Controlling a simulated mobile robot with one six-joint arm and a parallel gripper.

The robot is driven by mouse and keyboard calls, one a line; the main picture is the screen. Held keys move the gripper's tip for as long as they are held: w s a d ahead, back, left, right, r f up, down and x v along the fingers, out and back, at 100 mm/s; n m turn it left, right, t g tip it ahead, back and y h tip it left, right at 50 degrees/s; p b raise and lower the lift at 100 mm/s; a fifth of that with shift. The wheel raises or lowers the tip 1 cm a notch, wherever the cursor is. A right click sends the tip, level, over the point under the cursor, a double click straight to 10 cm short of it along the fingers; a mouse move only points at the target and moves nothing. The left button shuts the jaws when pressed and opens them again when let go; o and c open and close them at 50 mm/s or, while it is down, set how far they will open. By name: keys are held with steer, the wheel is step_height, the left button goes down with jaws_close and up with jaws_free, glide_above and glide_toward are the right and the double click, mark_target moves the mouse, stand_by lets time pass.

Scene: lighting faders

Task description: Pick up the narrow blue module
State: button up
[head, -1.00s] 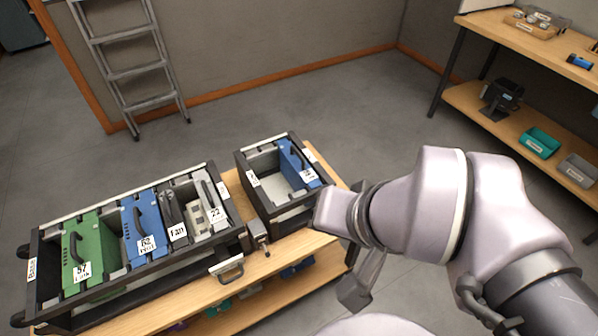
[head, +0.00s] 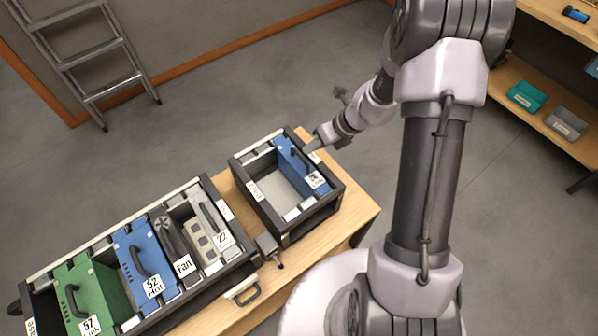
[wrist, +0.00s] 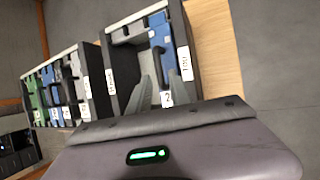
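The narrow blue module (head: 292,160) stands in the right side of the small dark rack (head: 322,212). It has a dark handle on top and a white label at its near end. In the wrist view the blue module (wrist: 158,28) shows beyond the fingers, partly covered by them. My gripper (head: 312,146) is near the far right corner of the small rack, beside the module. In the wrist view my gripper's two grey fingers (wrist: 153,88) stand apart with nothing seen held between them. Whether they touch the module cannot be told.
A larger rack (head: 160,235) to the left holds a green module (head: 92,290), a wider blue module (head: 140,262) and grey modules. Both racks stand on a wooden bench (head: 355,212). A ladder (head: 95,60) leans at the back wall; shelves (head: 540,75) stand at the right.

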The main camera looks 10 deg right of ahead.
mark_target(301, 155)
steer(key=b+x, duration=0.3)
steer(key=x, duration=0.5)
steer(key=shift+a+f, duration=0.2)
steer(key=shift+a, duration=0.05)
steer(key=shift+r, duration=0.1)
jaws_close()
steer(key=shift+r, duration=0.1)
stand_by(0.7)
